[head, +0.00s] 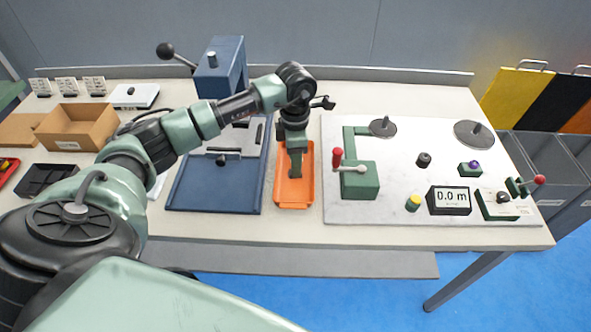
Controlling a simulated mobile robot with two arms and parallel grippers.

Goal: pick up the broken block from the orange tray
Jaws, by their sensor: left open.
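The orange tray (308,192) lies near the middle of the table, between the blue press base and the white winder board. My left gripper (295,176) hangs over the tray, pointing down, and its jaws are open. The gripper and wrist cover much of the tray's middle. I cannot make out the broken block; it may be hidden beneath the gripper. My right gripper is not in view.
The blue press (220,70) stands left of the tray. The winder board (400,205) is to the right, with a green block and red-knobbed lever (337,155) close to the tray. A cardboard box (76,127) sits at far left.

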